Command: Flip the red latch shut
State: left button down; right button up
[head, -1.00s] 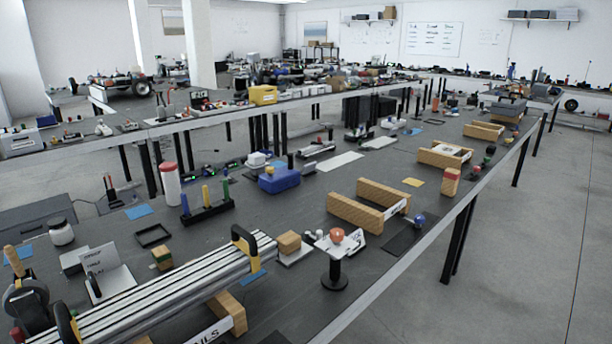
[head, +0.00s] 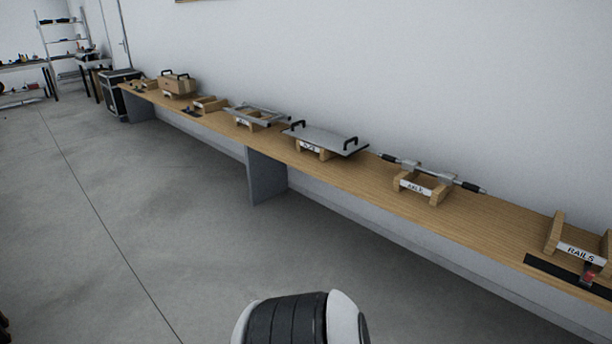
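A small red part (head: 589,272) shows near the right edge of the head view. It stands by a black strip (head: 560,272) at the front edge of the wooden bench, in front of a wooden cradle (head: 553,232) labelled RAILS. It is too small to tell whether it is the red latch or how it is set. Neither of my grippers is in view. A white and black rounded link of mine shows at the bottom middle.
A long wooden bench (head: 490,214) runs along the wall. On it are a bar with dark ends (head: 470,185), a flat grey plate with handles (head: 325,139), a metal frame (head: 258,113) and a wooden box (head: 177,86). The grey floor (head: 150,210) in front is clear.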

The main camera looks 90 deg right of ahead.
aim_at(586, 280)
jog(key=z, duration=4.45)
jog(key=i+l, duration=0.35)
jog(key=i+l+u, duration=0.15)
jog(key=i+l, duration=0.2)
jog(key=l, duration=0.1)
